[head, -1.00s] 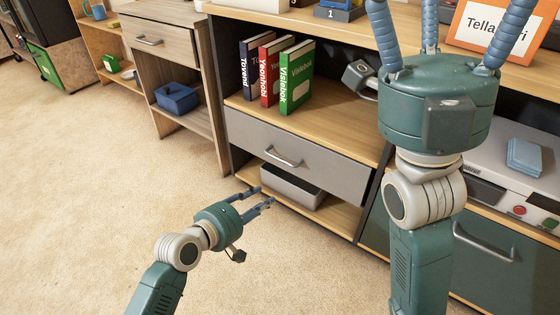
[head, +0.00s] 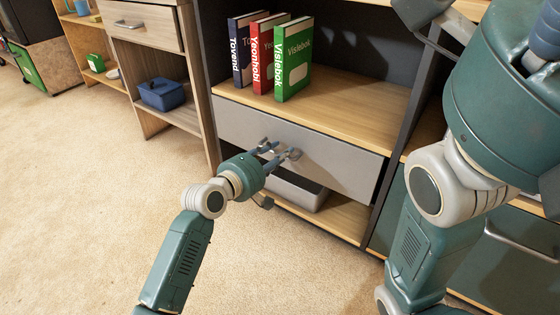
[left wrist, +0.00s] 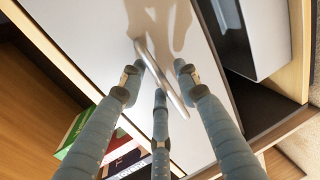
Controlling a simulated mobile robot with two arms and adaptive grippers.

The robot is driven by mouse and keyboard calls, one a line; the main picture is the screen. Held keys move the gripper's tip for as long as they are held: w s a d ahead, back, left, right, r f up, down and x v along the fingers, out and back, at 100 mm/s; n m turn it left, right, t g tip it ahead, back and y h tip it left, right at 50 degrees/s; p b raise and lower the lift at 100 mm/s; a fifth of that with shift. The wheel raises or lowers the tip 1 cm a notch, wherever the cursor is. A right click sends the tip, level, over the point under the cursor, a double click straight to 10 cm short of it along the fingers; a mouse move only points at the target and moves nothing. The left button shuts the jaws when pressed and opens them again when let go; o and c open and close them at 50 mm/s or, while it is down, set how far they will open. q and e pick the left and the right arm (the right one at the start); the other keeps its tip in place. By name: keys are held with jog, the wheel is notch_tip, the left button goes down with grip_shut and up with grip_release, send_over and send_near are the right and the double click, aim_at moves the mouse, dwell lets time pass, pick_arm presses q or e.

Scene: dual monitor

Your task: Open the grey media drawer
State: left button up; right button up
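The grey media drawer (head: 345,165) is under the book shelf in the head view, its front looking flush with the cabinet. Its metal handle (left wrist: 165,72) shows in the left wrist view, running slantwise between the fingers. My left gripper (head: 280,149) is at the drawer front, its fingers spread around the handle. The left wrist view shows the fingers (left wrist: 160,82) open, with gaps to the handle on the sides; whether the lower finger touches it I cannot tell. In the head view the fingers hide most of the handle. My right gripper (head: 535,55) is at the top right, partly cut off.
Three books (head: 268,60) stand on the shelf above the drawer. A grey bin (head: 300,190) sits in the compartment below it. A green drawer with a handle (head: 515,243) is at the right. The carpet (head: 80,200) on the left is clear.

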pick_arm(q)
jog(key=shift+w+d, duration=0.25)
jog(key=shift+w, duration=0.05)
grip_shut()
jog(key=shift+f, duration=0.1)
